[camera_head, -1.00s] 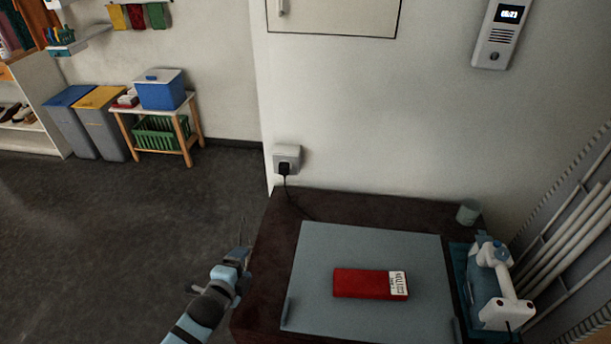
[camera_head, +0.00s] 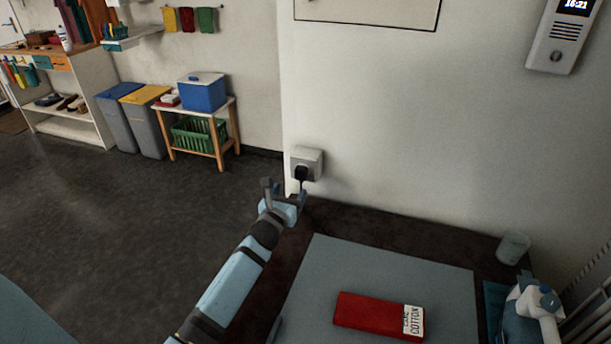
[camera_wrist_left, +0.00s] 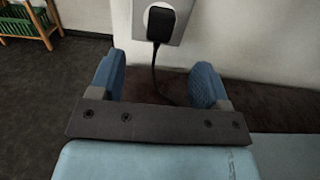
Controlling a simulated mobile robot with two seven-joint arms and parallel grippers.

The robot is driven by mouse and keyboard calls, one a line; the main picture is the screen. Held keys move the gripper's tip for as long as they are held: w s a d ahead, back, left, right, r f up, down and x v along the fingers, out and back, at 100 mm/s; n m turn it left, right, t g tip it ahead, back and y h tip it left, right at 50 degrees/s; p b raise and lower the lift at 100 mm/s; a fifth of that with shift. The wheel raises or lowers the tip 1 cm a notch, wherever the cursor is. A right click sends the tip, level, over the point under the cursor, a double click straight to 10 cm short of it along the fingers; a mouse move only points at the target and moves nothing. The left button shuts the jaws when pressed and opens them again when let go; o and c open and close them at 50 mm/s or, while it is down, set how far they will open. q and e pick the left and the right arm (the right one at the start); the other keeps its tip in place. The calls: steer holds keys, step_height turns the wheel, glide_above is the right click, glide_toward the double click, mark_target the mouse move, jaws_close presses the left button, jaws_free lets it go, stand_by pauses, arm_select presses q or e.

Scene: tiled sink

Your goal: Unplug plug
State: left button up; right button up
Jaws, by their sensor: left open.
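The black plug (camera_head: 301,173) sits in the white wall socket (camera_head: 309,158) above the back left corner of the dark table. My left gripper (camera_head: 284,189) is just below and left of the plug. In the left wrist view its two blue fingers (camera_wrist_left: 157,80) are spread apart with nothing between them. The plug is ahead of the fingertips, apart from them. My right gripper is not in view.
The dark table (camera_head: 400,223) holds a grey mat (camera_head: 330,265), a red box (camera_head: 370,312), a cup (camera_head: 513,248) and a white and blue device (camera_head: 535,305) at right. Bins and a small shelf with a green basket (camera_head: 197,135) stand farther left. The floor there is clear.

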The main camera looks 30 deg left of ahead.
mark_target(299, 176)
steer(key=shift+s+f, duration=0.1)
arm_select(q)
steer(key=b+x, duration=0.2)
steer(key=x, duration=0.5)
steer(key=shift+w+b, duration=0.25)
steer(key=shift+b, duration=0.05)
steer(key=shift+w+a, duration=0.15)
steer(key=shift+w, duration=0.6)
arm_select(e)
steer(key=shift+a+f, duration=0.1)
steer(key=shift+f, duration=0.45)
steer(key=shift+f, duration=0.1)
